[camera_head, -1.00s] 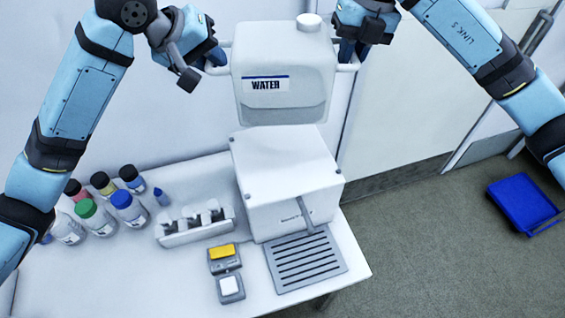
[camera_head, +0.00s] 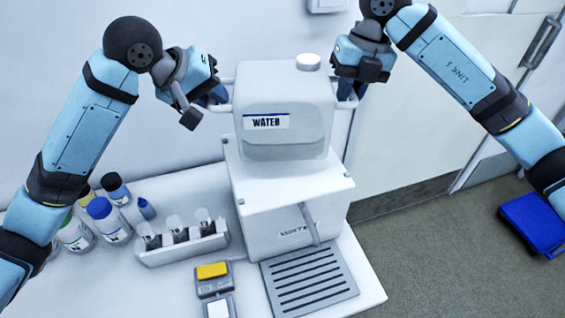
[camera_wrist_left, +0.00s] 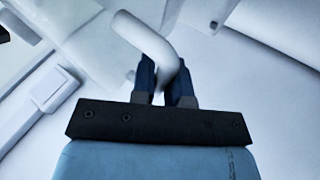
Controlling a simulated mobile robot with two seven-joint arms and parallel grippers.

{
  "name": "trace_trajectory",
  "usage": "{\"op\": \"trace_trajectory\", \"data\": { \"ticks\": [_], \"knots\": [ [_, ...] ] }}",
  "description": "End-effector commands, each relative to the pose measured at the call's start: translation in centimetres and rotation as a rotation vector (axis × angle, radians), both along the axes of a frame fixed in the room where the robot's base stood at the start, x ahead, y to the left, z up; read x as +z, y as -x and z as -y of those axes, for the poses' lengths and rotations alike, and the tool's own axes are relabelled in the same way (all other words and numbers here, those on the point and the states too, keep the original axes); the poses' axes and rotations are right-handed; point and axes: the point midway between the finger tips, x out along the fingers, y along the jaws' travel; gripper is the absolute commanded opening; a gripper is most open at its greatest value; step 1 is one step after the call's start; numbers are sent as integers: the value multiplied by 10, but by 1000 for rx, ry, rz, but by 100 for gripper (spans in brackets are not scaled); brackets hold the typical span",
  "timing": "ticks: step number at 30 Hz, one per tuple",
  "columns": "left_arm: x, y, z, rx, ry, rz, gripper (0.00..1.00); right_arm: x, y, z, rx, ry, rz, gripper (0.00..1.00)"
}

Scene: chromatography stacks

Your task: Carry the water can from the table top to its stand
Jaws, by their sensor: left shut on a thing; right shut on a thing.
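The white water can (camera_head: 285,100), with a WATER label and a round cap, is upright at the top of the white boxy stand (camera_head: 290,200). Its lower edge overlaps the stand's top in the head view; I cannot tell whether it touches. My left gripper (camera_head: 218,97) is shut on the can's left side handle. The left wrist view shows this white curved handle (camera_wrist_left: 150,38) between the fingers of the left gripper (camera_wrist_left: 165,80). My right gripper (camera_head: 348,92) is shut on the can's right side handle, its fingertips partly hidden.
A white rack (camera_head: 182,245) with several vials and several capped bottles (camera_head: 108,222) stand left of the stand. A small device with a yellow top (camera_head: 212,271) and a slotted drip tray (camera_head: 308,282) lie in front. A blue crate (camera_head: 535,222) is on the floor at right.

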Motion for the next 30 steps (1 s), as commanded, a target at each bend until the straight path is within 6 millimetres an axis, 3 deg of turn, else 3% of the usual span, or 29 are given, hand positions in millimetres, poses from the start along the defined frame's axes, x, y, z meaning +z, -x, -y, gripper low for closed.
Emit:
{"op": "trace_trajectory", "data": {
  "ticks": [14,30],
  "knots": [
    [0,0,0,1,1,2,0,-1,0,0,-1,-1,2,0],
    [-27,0,0,0,2,3,0,-27,0,0,-1,-1,2,0]
  ]
}}
